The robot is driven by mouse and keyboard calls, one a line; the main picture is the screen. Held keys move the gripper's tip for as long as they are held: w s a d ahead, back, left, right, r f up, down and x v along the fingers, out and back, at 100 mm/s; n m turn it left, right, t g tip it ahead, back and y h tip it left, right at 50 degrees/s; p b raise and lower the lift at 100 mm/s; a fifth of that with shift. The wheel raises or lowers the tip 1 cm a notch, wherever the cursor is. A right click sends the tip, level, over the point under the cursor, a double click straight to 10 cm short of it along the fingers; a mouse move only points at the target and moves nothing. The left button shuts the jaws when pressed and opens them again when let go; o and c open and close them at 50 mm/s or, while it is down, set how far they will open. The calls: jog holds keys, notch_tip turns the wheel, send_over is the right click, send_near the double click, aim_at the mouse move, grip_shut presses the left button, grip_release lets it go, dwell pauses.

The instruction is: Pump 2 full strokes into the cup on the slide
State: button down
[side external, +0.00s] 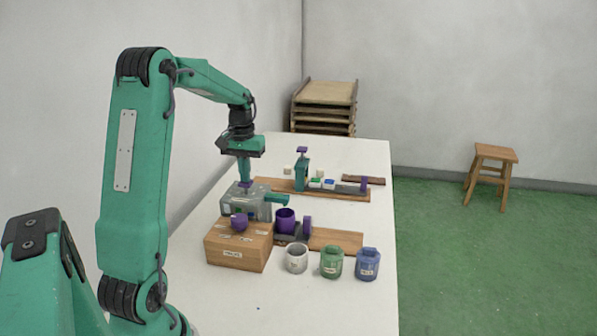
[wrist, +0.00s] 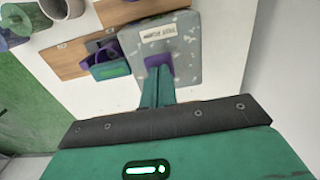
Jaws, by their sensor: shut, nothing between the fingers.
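My gripper (side external: 244,180) is shut and empty, pointing down at the purple pump head (side external: 246,187) on top of the grey speckled pump box (side external: 238,204). In the wrist view its green fingers (wrist: 158,82) end at the purple head (wrist: 160,64); I cannot tell whether they press on it or stop just above. The purple cup (side external: 285,222) stands on the dark slide (side external: 290,239), near and below the spout. Its contents are not clear to see.
A white cup (side external: 297,258), a green jar (side external: 331,262) and a blue jar (side external: 367,264) line up nearby. Behind, a board (side external: 340,195) holds a green post (side external: 302,174) and small coloured blocks.

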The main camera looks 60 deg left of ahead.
jog(key=shift+f, duration=1.15)
jog(key=shift+r, duration=2.3)
jog(key=shift+f, duration=2.2)
dwell(0.8)
jog(key=shift+r, duration=2.15)
